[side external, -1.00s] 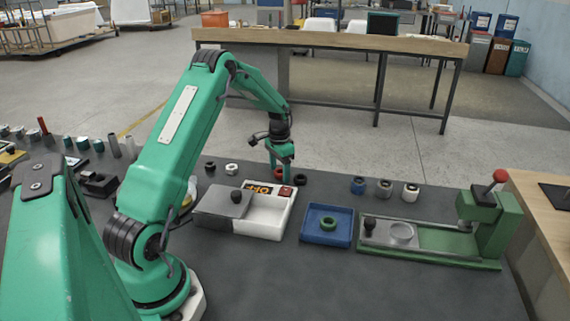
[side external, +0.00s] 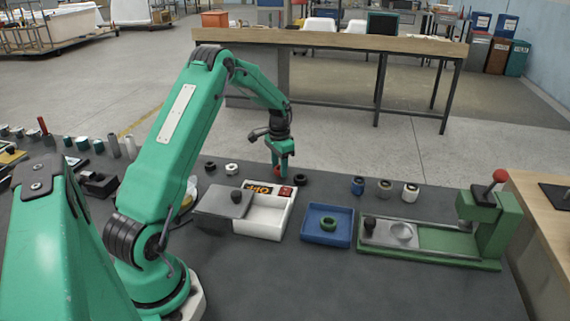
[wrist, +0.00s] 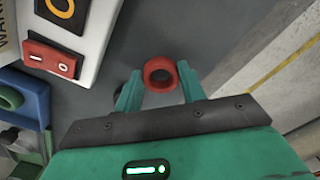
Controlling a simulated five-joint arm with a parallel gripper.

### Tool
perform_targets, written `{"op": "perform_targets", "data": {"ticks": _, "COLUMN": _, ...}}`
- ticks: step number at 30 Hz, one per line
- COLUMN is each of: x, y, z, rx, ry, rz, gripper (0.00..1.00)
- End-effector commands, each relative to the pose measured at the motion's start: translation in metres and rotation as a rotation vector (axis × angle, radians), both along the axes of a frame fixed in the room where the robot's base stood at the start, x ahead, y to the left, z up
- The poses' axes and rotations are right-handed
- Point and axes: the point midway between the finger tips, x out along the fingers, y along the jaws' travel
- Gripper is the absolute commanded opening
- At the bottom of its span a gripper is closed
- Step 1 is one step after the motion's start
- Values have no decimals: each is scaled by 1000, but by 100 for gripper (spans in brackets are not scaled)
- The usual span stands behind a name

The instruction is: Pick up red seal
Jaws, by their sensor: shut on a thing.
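The red seal (wrist: 160,88) is a thick red ring, between the two green fingers of my gripper (wrist: 159,76) in the wrist view. The fingers are shut on it at its left and right sides. In the side external view my gripper (side external: 280,172) points down behind the white box, and the red seal (side external: 278,172) shows as a small red patch at its fingertips. Whether the seal is clear of the mat cannot be told for sure.
A white box (side external: 262,233) with a red switch (side external: 286,191) stands in front of my gripper. A black ring (side external: 300,180) lies close on the right. A blue tray (side external: 316,238) holds a green ring (side external: 328,224). A green press (side external: 490,222) stands at right.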

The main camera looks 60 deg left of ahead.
Motion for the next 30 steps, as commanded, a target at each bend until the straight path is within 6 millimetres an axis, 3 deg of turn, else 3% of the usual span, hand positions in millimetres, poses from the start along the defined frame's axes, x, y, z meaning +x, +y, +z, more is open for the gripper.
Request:
{"op": "perform_targets", "data": {"ticks": 6, "x": 1, "y": 1, "z": 32, "rx": 3, "ry": -5, "rz": 0, "gripper": 18}}
{"op": "perform_targets", "data": {"ticks": 21, "x": 3, "y": -87, "z": 80, "rx": 1, "ry": -2, "rz": -3, "gripper": 18}}
{"op": "perform_targets", "data": {"ticks": 30, "x": 4, "y": -114, "z": 96, "rx": 1, "ry": -2, "rz": -1, "gripper": 18}}
